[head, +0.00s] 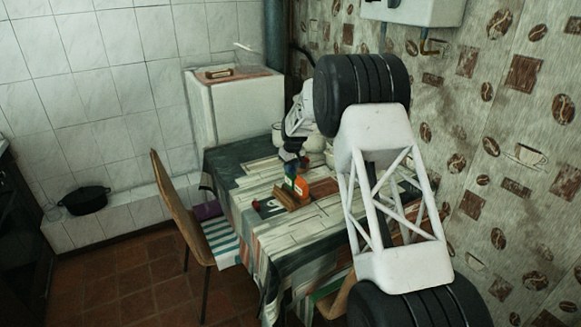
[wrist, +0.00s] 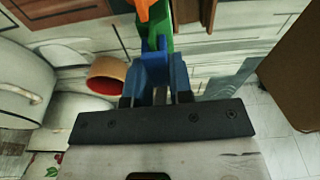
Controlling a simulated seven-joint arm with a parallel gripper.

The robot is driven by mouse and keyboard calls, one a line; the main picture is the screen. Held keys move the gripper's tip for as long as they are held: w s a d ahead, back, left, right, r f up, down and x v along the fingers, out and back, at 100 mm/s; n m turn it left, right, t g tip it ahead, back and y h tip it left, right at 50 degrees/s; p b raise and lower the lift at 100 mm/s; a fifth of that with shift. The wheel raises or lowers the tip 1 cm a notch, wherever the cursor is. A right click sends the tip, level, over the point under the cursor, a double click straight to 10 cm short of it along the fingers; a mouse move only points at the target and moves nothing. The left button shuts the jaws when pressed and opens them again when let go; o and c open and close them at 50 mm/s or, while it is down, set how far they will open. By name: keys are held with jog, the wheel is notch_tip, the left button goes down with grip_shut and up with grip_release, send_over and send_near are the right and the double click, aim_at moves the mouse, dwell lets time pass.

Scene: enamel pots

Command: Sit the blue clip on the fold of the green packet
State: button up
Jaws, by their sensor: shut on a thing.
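The blue clip (wrist: 153,68) is between the fingers of my gripper (wrist: 157,92) in the wrist view, and the gripper is shut on it. The green packet (wrist: 160,28) with an orange part lies just beyond the clip, at the top of the wrist view and partly cut off. In the head view the packet (head: 301,187) shows as a small orange and green shape on the table, with my gripper (head: 292,166) just above it. The clip overlaps the packet in the wrist view; I cannot tell whether they touch. The fold is not clear.
A brown wooden piece (head: 288,200) lies by the packet on the cloth-covered table (head: 262,222). White pots (head: 312,142) stand at the back.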

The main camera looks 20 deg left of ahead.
jog(key=shift+f, duration=0.2)
jog(key=o, duration=0.9)
jog(key=shift+s+d+r, duration=0.15)
jog(key=shift+r, duration=1.15)
jog(key=shift+s+d+r, duration=0.1)
jog(key=shift+r, duration=1.2)
jog(key=shift+s+d+r, duration=0.15)
jog(key=shift+r, duration=1.15)
jog(key=shift+d, duration=0.1)
